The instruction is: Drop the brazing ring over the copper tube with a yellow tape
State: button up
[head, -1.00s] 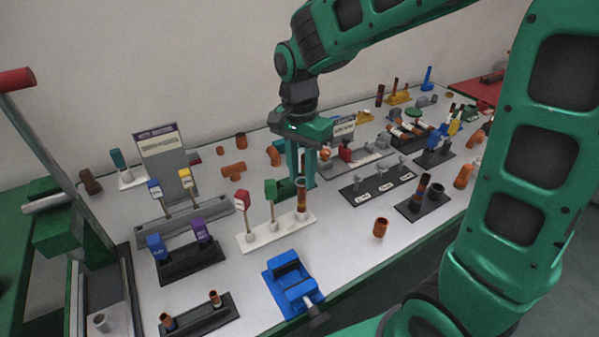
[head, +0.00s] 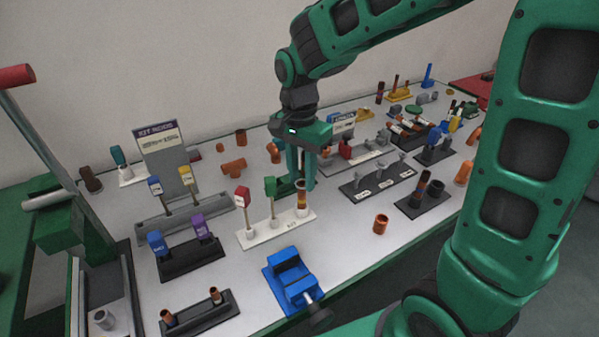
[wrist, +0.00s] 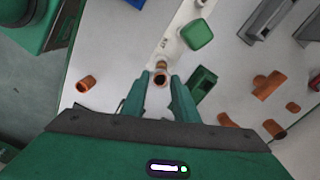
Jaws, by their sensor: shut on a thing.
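The copper tube with yellow tape (head: 302,202) stands upright at the right end of a white base (head: 262,236). Its yellow band (wrist: 161,66) also shows in the wrist view, just beyond my fingertips. My gripper (head: 301,183) points down right at the tube's top. In the wrist view, my gripper (wrist: 160,84) has its two fingers around a small copper-coloured round rim with a dark hole, which I take as the brazing ring (wrist: 160,78). It lines up with the tube's mouth. I cannot tell whether it is around the tube or just above it.
Red (head: 243,197) and green (head: 270,187) tags stand on the same white base, left of the tube. A blue vise (head: 290,280) is in front. A loose copper fitting (head: 381,224) lies to the right. A black stand with dark-banded tubes (head: 422,205) is farther right.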

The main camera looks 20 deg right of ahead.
jog(key=shift+f, duration=0.2)
jog(key=o, duration=0.8)
jog(key=shift+r, duration=0.1)
notch_tip(320, 180, up, 11)
jog(key=shift+w+f, duration=0.2)
jog(key=shift+w, duration=0.05)
jog(key=shift+a, duration=0.1)
